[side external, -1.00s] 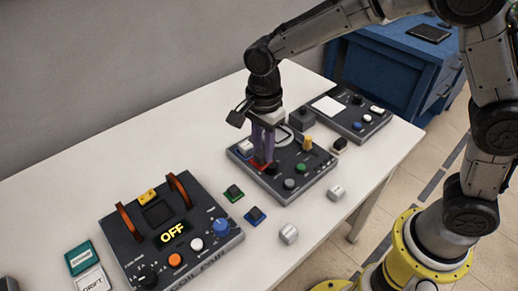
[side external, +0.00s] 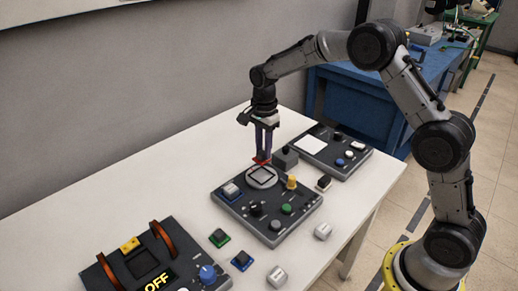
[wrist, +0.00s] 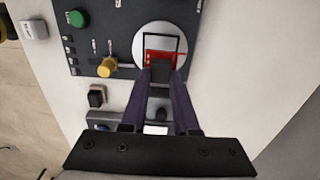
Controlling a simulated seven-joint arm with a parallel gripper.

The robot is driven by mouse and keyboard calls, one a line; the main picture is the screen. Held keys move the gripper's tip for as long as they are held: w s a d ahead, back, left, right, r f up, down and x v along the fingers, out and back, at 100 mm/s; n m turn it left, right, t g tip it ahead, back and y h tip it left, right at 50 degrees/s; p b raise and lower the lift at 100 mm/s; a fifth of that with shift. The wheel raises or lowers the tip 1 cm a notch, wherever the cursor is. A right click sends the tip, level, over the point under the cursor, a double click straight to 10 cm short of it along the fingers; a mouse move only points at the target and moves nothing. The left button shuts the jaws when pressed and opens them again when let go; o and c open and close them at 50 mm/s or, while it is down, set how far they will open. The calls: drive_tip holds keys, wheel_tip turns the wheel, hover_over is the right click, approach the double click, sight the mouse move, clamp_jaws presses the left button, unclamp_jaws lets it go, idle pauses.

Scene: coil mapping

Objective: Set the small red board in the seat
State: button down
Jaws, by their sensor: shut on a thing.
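My gripper (side external: 262,157) points down and is shut on the small red board (side external: 261,162), which is partly hidden between the fingers. In the wrist view the fingertips (wrist: 162,75) hold the red board (wrist: 164,58), with a dark block on it. The seat looks like a black square outline (side external: 261,177) on a pale round disc of the middle dark panel (side external: 240,214). In the wrist view the board overlaps the near part of the square outline (wrist: 162,36). It appears above the disc's far edge in the side view; the exact gap is unclear.
A green board (side external: 219,238), a blue board (side external: 242,260) and grey cubes (side external: 323,231) lie nearby. The "OFF" console (side external: 130,258) is at lower left.

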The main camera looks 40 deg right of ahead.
sight(263, 161)
drive_tip(key=shift+f, duration=2.45)
drive_tip(key=shift+f, duration=0.55)
drive_tip(key=shift+c, duration=0.5)
unclamp_jaws()
drive_tip(key=shift+r, duration=3.55)
drive_tip(key=shift+a, duration=0.1)
